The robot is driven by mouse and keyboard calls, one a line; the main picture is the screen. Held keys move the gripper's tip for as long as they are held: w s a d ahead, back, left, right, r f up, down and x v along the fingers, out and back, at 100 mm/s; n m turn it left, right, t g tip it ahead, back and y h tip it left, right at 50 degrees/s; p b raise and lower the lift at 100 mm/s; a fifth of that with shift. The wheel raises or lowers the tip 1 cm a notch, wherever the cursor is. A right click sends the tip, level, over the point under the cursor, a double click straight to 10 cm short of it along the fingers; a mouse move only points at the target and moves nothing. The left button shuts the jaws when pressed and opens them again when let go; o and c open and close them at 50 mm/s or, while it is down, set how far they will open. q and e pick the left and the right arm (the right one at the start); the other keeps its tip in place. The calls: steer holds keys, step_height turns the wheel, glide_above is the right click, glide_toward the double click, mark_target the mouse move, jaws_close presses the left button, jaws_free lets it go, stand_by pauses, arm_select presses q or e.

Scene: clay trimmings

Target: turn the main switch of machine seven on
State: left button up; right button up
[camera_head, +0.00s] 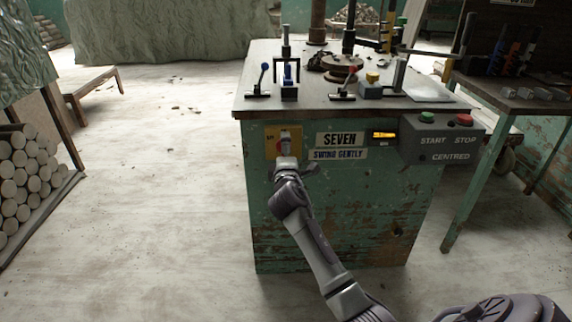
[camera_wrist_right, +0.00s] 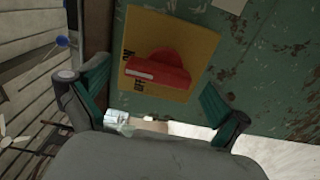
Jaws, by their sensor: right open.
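The main switch is a red handle (camera_wrist_right: 160,70) on a yellow plate (camera_wrist_right: 200,50) in the right wrist view. A pale mark shows on the handle's left end, near dark ON and OFF lettering. The yellow plate (camera_head: 271,149) also shows in the head view, on the green front of machine seven, left of the SEVEN sign (camera_head: 340,139). My right gripper (camera_head: 286,160) is in front of the plate and partly hides the switch. In the right wrist view its fingers (camera_wrist_right: 155,104) are apart with nothing between them, short of the handle. My left gripper is not in view.
A grey box (camera_head: 440,144) with green START (camera_head: 426,117) and red STOP (camera_head: 463,119) buttons juts out right of the sign. An amber light (camera_head: 384,135) is beside it. Levers stand on the machine top (camera_head: 315,103). The floor (camera_head: 150,200) to the left is clear.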

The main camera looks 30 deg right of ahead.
steer(key=v, duration=1)
